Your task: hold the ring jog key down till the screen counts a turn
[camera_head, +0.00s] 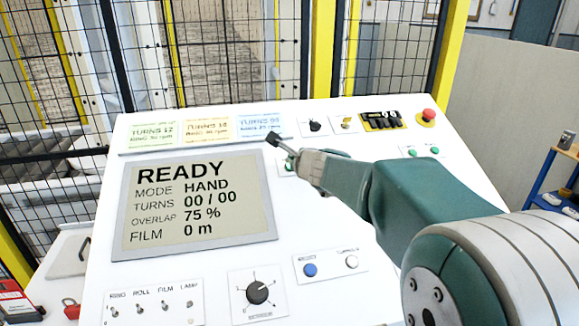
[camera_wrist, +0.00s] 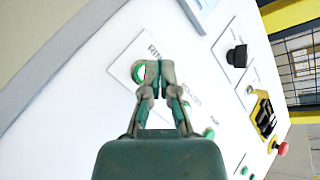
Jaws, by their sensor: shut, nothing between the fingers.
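The screen (camera_head: 198,203) reads READY, MODE HAND, TURNS 00 / 00, OVERLAP 75 %, FILM 0 m. My gripper (camera_head: 275,140) is shut and empty, over the panel just right of the screen's top corner. In the wrist view its closed fingertips (camera_wrist: 160,73) are beside a green round key (camera_wrist: 138,71) on a white plate. The plate's label is partly hidden by the fingers, but this looks like the ring jog key. I cannot tell whether the fingertips touch it. In the head view my gripper and arm cover most of that plate.
Several small switches (camera_head: 139,307) and a black dial (camera_head: 257,292) sit below the screen. A blue button (camera_head: 310,270) and a white one (camera_head: 352,262) lie at lower right. A red emergency stop (camera_head: 428,115) is at the top right. Wire fencing stands behind the panel.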

